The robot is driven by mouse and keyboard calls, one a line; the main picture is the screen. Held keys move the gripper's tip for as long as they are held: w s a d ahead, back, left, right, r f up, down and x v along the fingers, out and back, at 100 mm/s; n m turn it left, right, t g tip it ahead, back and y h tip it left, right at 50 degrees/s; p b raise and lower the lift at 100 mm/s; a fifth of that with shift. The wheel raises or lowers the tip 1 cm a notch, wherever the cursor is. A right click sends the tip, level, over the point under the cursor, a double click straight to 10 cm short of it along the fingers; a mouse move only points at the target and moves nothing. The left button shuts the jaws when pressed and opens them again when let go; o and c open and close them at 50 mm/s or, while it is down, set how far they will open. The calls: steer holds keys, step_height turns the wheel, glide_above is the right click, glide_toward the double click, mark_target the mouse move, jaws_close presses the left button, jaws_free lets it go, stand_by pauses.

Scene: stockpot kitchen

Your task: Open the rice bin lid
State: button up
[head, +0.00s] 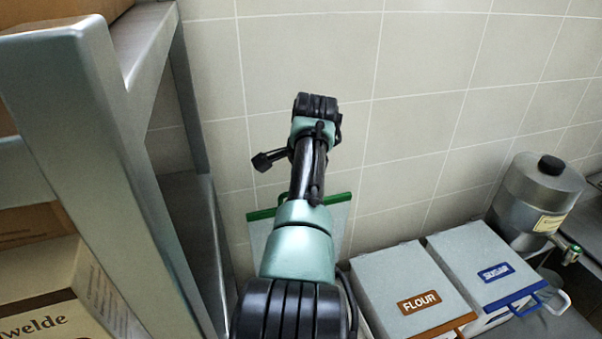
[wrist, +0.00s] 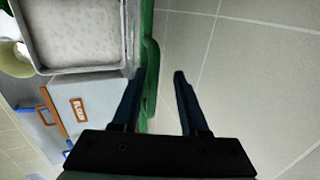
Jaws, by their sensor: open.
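The rice bin's lid stands raised near the tiled wall in the head view, its pale panel (head: 341,222) topped by a green edge (head: 262,214). My arm hides its middle. In the wrist view the lid's green edge and handle (wrist: 150,80) run along the left side of my gripper (wrist: 160,74). The gripper is open, with its left finger close beside the green handle; I cannot tell if they touch. The right finger is clear, in front of the wall. The open rice bin (wrist: 128,35) shows at upper left, with white speckled contents inside.
The closed flour bin (head: 405,280) and sugar bin (head: 478,255) stand to the right. A steel canister (head: 530,205) with a black knob is beyond them. A metal shelf rack (head: 75,90) with boxes stands close on the left. The tiled wall (head: 440,90) is behind.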

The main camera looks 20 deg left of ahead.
steer(key=b+v, duration=0.4)
steer(key=v, duration=0.9)
steer(key=shift+f, duration=0.1)
